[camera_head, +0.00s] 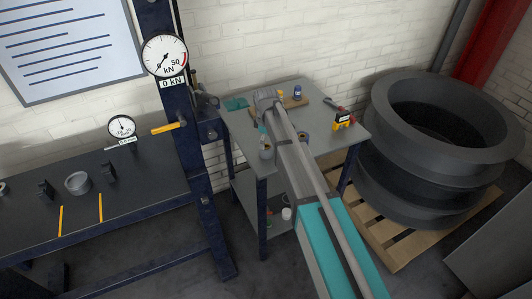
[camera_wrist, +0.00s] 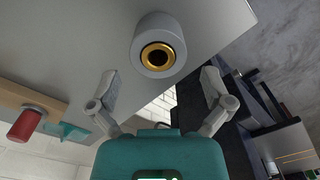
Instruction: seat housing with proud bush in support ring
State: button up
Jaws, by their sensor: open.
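A grey cylindrical housing with a brass bush (camera_wrist: 160,50) in its bore stands on the side table in the wrist view. How far the bush stands out is hard to judge. In the head view a small grey cylinder (camera_head: 266,152) near the table's front edge seems to be this housing. My gripper (camera_wrist: 160,78) is open and empty, its fingers apart on either side below the housing in the wrist view, not touching it. A grey ring (camera_head: 77,182), apparently the support ring, lies on the dark bench at the left between two black blocks.
The blue press frame (camera_head: 186,110) stands between bench and side table (camera_head: 328,138); its gauge (camera_head: 165,55) reads about zero. Large black rings (camera_head: 440,150) stand on a pallet at right.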

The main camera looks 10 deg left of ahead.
aim_at(266, 150)
dwell(0.3)
jog(key=shift+f+b, duration=2.6)
jog(key=c, duration=1.1)
